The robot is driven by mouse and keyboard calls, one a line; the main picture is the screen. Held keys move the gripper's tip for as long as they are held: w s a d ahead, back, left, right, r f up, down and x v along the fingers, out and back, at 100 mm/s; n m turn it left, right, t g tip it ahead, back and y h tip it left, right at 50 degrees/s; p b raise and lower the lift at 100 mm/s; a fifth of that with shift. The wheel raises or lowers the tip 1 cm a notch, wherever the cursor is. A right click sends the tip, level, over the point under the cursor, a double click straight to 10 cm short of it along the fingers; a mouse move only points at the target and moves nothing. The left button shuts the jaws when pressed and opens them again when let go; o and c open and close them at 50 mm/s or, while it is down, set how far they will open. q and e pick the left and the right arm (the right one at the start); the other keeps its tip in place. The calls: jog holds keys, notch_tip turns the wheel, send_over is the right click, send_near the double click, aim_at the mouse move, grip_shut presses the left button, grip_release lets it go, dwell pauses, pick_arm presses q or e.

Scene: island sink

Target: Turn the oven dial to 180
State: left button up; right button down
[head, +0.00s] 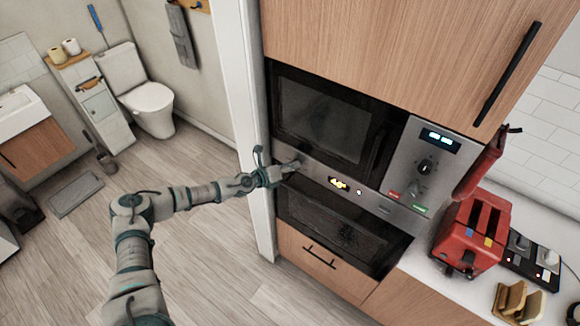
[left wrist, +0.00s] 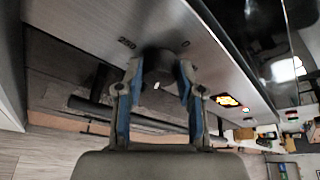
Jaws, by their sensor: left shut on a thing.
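The oven (head: 340,232) is built into the wood cabinet, with a dark glass door and a steel control strip (head: 375,202) above it. My left gripper (head: 284,169) reaches the left end of this strip. In the left wrist view, my left gripper (left wrist: 158,82) is shut on the round dark oven dial (left wrist: 157,64), one finger on each side. The marks 250 and 0 show on the panel beside the dial. The dial's pointer and setting cannot be read. An orange display (head: 340,184) is lit on the strip. My right gripper is not in view.
A microwave (head: 318,115) with its own knob (head: 425,167) sits above the oven. A white door frame (head: 243,120) stands close left of my gripper. A red toaster (head: 468,235) stands on the counter at right. The floor at left is mostly clear.

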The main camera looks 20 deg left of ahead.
pick_arm(q)
jog(key=shift+s+f+m+y, duration=0.1)
jog(key=shift+f+m+y, duration=0.15)
jog(key=shift+m, duration=0.25)
jog(key=shift+s+f, duration=0.1)
jog(key=shift+f, duration=0.05)
jog(key=o, duration=0.8)
jog(key=shift+d, duration=0.1)
jog(key=o, duration=0.3)
jog(key=shift+o, duration=0.2)
jog(key=shift+w, duration=0.25)
jog(key=shift+s+a+r, duration=0.2)
jog(key=shift+r, duration=0.05)
jog(key=v, duration=1.1)
jog(key=shift+s+a, duration=0.15)
jog(key=shift+s, duration=0.1)
